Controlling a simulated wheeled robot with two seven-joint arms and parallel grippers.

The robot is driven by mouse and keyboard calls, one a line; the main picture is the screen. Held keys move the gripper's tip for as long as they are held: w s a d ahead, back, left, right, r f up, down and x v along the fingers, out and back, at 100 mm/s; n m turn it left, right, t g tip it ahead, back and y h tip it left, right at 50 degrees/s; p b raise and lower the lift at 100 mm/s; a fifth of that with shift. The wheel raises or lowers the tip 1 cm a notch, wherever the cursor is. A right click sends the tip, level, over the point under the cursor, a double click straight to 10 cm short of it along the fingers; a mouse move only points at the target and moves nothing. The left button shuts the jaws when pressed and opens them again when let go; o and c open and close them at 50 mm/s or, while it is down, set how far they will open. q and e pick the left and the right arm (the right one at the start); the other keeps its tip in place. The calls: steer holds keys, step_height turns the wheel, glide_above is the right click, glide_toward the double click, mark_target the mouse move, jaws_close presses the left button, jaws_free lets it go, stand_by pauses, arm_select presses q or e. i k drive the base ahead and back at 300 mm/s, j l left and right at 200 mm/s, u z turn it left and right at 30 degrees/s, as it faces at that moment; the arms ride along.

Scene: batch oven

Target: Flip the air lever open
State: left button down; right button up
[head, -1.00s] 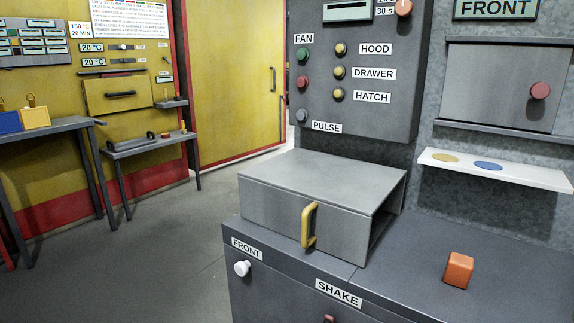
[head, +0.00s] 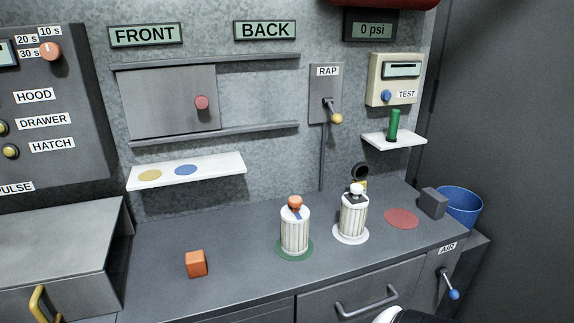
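The air lever (head: 449,284) is at the lower right in the head view, on the front of the dark cabinet under a white AIR label (head: 447,248). It has a metal arm with a blue knob and slants down to the right. The pressure display (head: 371,29) at the top right reads 0 psi. Neither gripper shows. A white and black rounded part, probably mine, shows at the bottom edge, right of centre.
Two striped canisters (head: 294,232) (head: 353,215) stand on the counter. An orange block (head: 196,263) lies to their left. A drawer handle (head: 366,301) sticks out left of the lever. A blue bin (head: 460,207) stands behind the right corner. A RAP lever (head: 332,110) is on the wall.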

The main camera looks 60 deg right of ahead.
mark_target(454, 294)
steer(key=z, duration=3.05)
